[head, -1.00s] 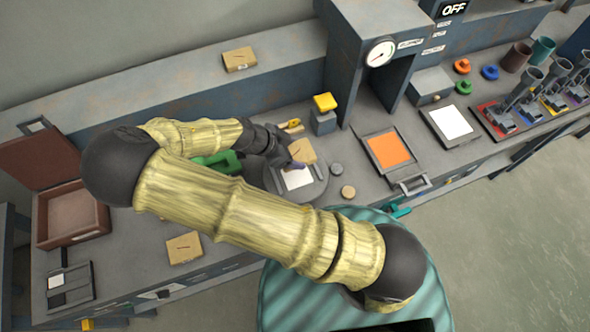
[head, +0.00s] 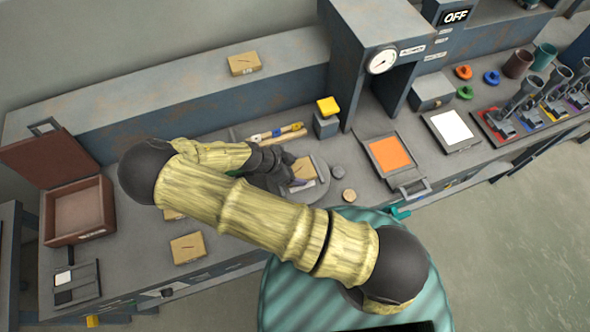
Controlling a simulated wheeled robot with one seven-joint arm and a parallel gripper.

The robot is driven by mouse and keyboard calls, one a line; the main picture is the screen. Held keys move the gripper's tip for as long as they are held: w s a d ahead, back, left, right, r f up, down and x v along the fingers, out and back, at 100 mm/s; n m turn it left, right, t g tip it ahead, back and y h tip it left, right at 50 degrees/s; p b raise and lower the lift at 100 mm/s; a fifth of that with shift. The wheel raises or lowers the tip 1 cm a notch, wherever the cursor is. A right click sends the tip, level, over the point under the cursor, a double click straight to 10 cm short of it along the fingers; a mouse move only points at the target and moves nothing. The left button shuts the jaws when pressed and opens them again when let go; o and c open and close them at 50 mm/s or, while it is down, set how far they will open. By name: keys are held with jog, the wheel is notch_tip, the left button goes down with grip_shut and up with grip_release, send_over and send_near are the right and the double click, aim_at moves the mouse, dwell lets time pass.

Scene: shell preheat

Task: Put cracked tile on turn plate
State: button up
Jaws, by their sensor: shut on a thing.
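My gripper (head: 290,173) is at the turn plate (head: 318,192), shut on a tan tile (head: 304,168) with a dark crack-like line. The tile is over the plate's white square (head: 302,186) and covers part of it. I cannot tell whether it touches the plate. My wrist hides the plate's left side. A similar marked tan tile (head: 187,247) lies on the bench at lower left, and another (head: 244,63) on the back ledge. A further tan piece (head: 172,215) is mostly hidden by my arm.
An open reddish box (head: 78,212) stands at far left. A yellow-topped block (head: 327,118) is behind the plate, with a wooden-handled tool (head: 278,133) beside it. An orange-topped tray (head: 390,153) is farther right, by the gauge housing (head: 345,50).

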jog(key=shift+f, duration=0.9)
jog(key=shift+f, duration=0.15)
jog(key=o, duration=1.3)
jog(key=shift+c, duration=0.2)
jog(key=shift+r, duration=0.2)
jog(key=b+v, duration=0.3)
jog(key=v, duration=0.9)
jog(key=shift+b, duration=0.35)
